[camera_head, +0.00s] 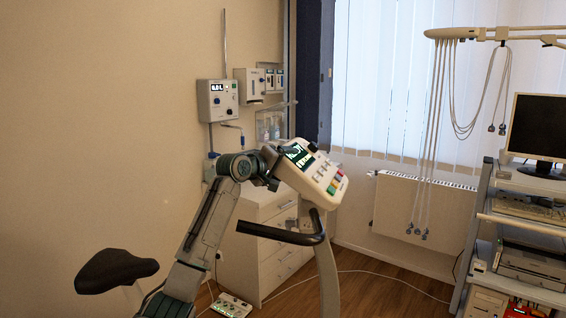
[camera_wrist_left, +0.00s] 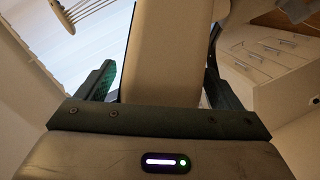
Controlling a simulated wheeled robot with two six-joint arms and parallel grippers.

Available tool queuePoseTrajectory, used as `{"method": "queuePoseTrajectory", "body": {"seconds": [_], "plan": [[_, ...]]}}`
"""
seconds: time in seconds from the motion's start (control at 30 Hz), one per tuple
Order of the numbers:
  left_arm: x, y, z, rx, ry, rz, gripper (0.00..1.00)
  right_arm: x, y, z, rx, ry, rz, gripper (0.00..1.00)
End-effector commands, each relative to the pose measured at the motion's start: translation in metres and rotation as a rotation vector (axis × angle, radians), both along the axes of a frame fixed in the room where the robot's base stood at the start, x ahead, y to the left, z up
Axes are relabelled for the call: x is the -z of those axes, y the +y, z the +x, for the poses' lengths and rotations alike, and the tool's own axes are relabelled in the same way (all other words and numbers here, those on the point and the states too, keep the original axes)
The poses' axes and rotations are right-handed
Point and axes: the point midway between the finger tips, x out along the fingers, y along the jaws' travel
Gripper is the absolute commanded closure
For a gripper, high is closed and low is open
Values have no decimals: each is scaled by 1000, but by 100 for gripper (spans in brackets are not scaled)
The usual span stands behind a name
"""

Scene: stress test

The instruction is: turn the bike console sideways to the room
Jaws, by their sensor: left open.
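The bike console (camera_head: 318,178), pale with a lit green screen and coloured keys, sits on top of the exercise bike's post (camera_head: 328,280). My left gripper (camera_head: 277,164) is at the console's left edge. In the left wrist view the open fingers (camera_wrist_left: 158,82) stand on either side of a pale slab (camera_wrist_left: 165,50) that looks like the console. A gap shows beside the left finger; whether the right finger touches the slab, I cannot tell. My left arm hides part of the bike. My right gripper is out of view.
The black handlebar (camera_head: 290,236) is just below the console, and the dark saddle (camera_head: 115,270) is at lower left. A white drawer cabinet (camera_head: 285,265) stands behind the bike. A radiator (camera_head: 400,205) and an equipment cart (camera_head: 520,230) are to the right.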

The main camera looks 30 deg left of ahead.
Motion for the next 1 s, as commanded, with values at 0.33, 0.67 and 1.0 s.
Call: {"method": "queuePoseTrajectory", "body": {"seconds": [0.33,0.67,1.0], "plan": [[1,0,1,0,0,0,26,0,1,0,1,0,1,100],[1,0,1,1,0,0,75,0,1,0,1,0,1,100],[1,8,3,88,2,-2,75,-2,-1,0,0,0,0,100]]}}
